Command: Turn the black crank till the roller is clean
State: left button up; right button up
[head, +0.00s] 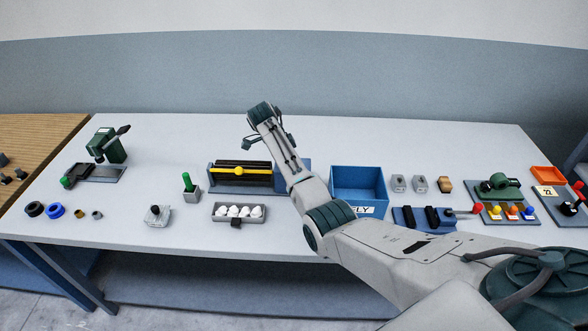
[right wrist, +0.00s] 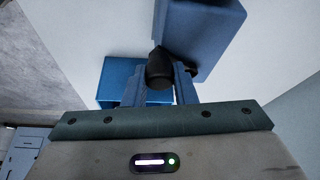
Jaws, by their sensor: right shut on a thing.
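The roller (head: 228,164) is dark and lies across a blue-grey stand, with a yellow bar and round yellow knob (head: 238,171) in front of it. I cannot make out how clean its surface is. The stand has a blue housing (head: 308,172) at its right end, partly behind my right arm. The black crank grip (right wrist: 160,72) shows in the right wrist view, beside a blue block (right wrist: 206,35). My right gripper (right wrist: 160,80) is shut on this grip. In the head view the crank is hidden behind the arm. My left gripper is not in view.
A grey tray of white pieces (head: 259,212) lies in front of the roller stand. A green-handled tool (head: 187,182) stands to its left. A blue bin (head: 359,181) stands right of my arm. Several small fixtures fill the right side; the back of the table is clear.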

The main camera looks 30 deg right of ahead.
jog(key=w+m+g+y+b, duration=0.1)
jog(key=m+b, duration=0.2)
jog(key=b, duration=0.1)
jog(key=w+m+y+b, duration=0.1)
jog(key=w+m+b, duration=0.1)
jog(key=m+b, duration=0.2)
jog(key=w+m+g+y+b, duration=0.1)
jog(key=m+b, duration=0.2)
jog(key=b, duration=0.3)
jog(key=shift+w+f+g, duration=0.15)
jog(key=shift+w+g, duration=0.05)
jog(key=shift+g, duration=0.1)
jog(key=shift+w+d+m+b, duration=0.15)
jog(key=shift+m+b, duration=0.45)
jog(key=shift+b, duration=0.4)
jog(key=o, duration=1)
jog(key=shift+r, duration=0.2)
